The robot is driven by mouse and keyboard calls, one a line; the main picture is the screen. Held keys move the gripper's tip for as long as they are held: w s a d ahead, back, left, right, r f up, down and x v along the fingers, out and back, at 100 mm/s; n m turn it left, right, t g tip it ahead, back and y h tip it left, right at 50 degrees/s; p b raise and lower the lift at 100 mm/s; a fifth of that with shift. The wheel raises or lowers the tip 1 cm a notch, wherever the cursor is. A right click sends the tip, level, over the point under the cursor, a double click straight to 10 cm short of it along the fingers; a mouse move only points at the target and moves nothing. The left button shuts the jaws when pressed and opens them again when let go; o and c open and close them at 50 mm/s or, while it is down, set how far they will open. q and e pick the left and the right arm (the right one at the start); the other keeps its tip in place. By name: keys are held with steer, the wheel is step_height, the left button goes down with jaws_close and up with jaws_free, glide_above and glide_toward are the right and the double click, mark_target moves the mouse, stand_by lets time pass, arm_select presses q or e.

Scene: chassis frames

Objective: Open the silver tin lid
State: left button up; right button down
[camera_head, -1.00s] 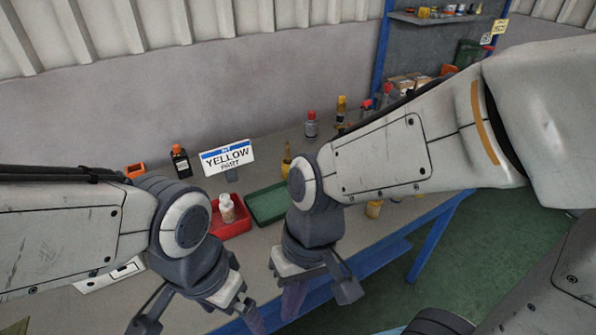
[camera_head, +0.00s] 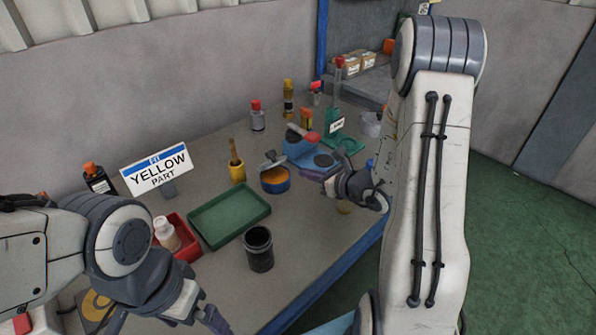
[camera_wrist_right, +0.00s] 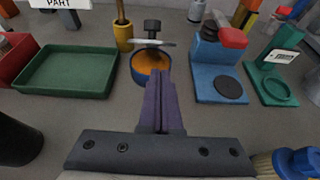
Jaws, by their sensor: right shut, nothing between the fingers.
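The tin (camera_head: 275,185) is blue with orange contents showing. Its silver lid (camera_head: 271,161) stands raised and tilted above the back of the opening. In the right wrist view the lid (camera_wrist_right: 153,43) shows nearly edge-on with a dark knob above it, and the open tin (camera_wrist_right: 139,68) lies below. My right gripper (camera_head: 312,175) is shut and empty just right of the tin; its purple fingers (camera_wrist_right: 160,85) overlap the tin's front right in the wrist view, and contact cannot be told. My left gripper (camera_head: 165,320) is open at the lower left, away from the tin, partly cut off.
A green tray (camera_head: 228,240), a black cup (camera_head: 259,262) and a yellow pot (camera_head: 237,172) stand left of the tin. A blue stand (camera_head: 300,146) with a red-ended lever and a green stand (camera_head: 343,143) are to the right. A red bin (camera_head: 188,249) holds a white bottle.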

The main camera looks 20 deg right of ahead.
steer(key=x, duration=0.2)
steer(key=p+x, duration=0.1)
steer(key=x, duration=0.4)
steer(key=shift+w+a, duration=0.2)
steer(key=shift+a, duration=0.3)
steer(key=shift+w+a+f, duration=0.15)
steer(key=shift+w+f, duration=0.05)
steer(key=shift+w, duration=0.3)
steer(key=shift+p, duration=0.3)
